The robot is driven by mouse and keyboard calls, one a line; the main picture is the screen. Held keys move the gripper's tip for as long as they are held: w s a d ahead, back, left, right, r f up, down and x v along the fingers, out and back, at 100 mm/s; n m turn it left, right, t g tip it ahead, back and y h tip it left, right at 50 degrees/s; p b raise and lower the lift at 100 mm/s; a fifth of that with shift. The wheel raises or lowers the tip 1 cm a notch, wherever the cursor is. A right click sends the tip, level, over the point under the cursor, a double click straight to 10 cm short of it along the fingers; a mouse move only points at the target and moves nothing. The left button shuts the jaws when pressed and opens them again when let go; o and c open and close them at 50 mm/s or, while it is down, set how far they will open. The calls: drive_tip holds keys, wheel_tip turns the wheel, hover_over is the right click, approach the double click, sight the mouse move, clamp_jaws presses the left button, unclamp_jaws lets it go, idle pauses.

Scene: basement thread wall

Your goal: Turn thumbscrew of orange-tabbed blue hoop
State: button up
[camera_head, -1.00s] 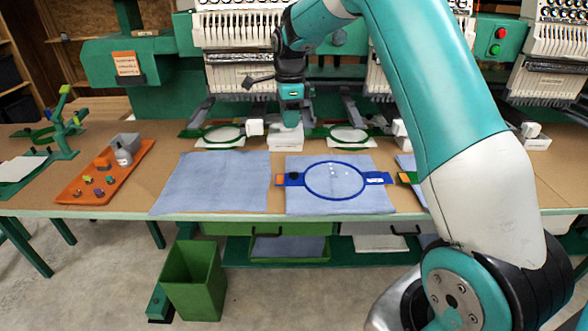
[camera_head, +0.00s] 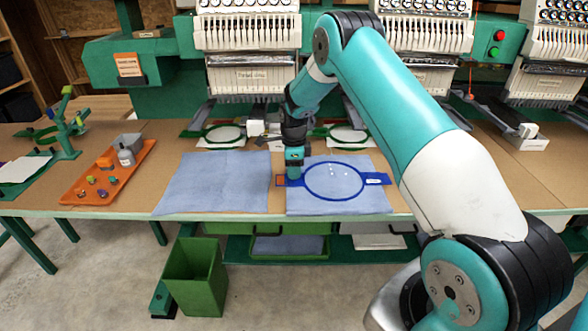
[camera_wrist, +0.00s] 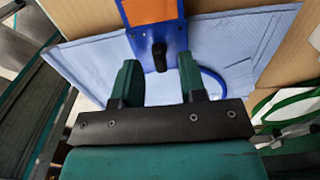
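The blue hoop (camera_head: 335,197) lies flat on a blue cloth (camera_head: 350,208) near the table's front edge. Its left bracket with the orange tab (camera_head: 280,181) is partly behind my gripper in the head view. In the wrist view the orange tab (camera_wrist: 150,10) sits on the blue bracket (camera_wrist: 172,38), and a dark thumbscrew (camera_wrist: 159,56) stands up from it. My gripper (camera_wrist: 158,82) is open, with a green finger on each side of the thumbscrew's line. The fingertips are close to it; I cannot tell whether they touch. In the head view my gripper (camera_head: 294,176) is above the bracket.
Another blue cloth (camera_head: 215,182) lies to the left. Green hoops (camera_head: 222,137) are under the machines behind. A green bin (camera_head: 196,277) stands on the floor.

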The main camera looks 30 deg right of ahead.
drive_tip(key=shift+f, duration=0.65)
clamp_jaws()
